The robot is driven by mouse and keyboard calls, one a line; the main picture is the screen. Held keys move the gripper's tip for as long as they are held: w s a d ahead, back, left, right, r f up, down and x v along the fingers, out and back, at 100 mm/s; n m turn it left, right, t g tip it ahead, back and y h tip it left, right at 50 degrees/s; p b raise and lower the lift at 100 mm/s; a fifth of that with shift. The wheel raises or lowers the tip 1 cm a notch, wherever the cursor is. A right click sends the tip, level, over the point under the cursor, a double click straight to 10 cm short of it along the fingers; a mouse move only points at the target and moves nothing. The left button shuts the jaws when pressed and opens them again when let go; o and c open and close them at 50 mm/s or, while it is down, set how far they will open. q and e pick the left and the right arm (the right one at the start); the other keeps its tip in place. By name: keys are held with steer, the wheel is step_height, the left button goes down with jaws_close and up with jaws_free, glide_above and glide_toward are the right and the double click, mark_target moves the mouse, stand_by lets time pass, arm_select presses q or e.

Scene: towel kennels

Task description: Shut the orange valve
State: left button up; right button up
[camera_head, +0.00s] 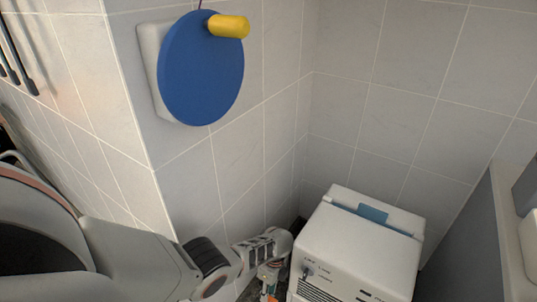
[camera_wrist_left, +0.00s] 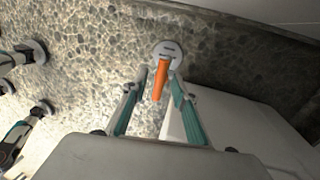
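The orange valve shows in the left wrist view as an orange handle (camera_wrist_left: 160,80) on a round pale base with a small dark label. My left gripper (camera_wrist_left: 159,83) has one teal finger on each side of the handle, open, with a gap visible beside it. Whether a finger touches the handle is hard to tell. In the head view my left gripper (camera_head: 269,280) is low, just left of the white machine, and its fingertips run near the bottom edge. The valve is mostly hidden there. My right gripper is not clearly seen in either view.
A white machine (camera_head: 352,242) stands close to the right of my left gripper. A blue disc (camera_head: 200,70) with a yellow knob (camera_head: 229,26) is mounted on the tiled wall above. A grey panel (camera_head: 488,235) stands at the right. Pebbled floor (camera_wrist_left: 80,75) shows in the wrist view.

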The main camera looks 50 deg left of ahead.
arm_select(q)
steer(key=shift+r, duration=0.1)
steer(key=shift+w+r, duration=0.25)
steer(key=shift+r, duration=0.65)
step_height(320, 180, up, 10)
steer(key=w, duration=0.1)
steer(key=shift+w+a+f, duration=0.15)
steer(key=shift+w+a, duration=0.1)
steer(key=shift+w, duration=0.05)
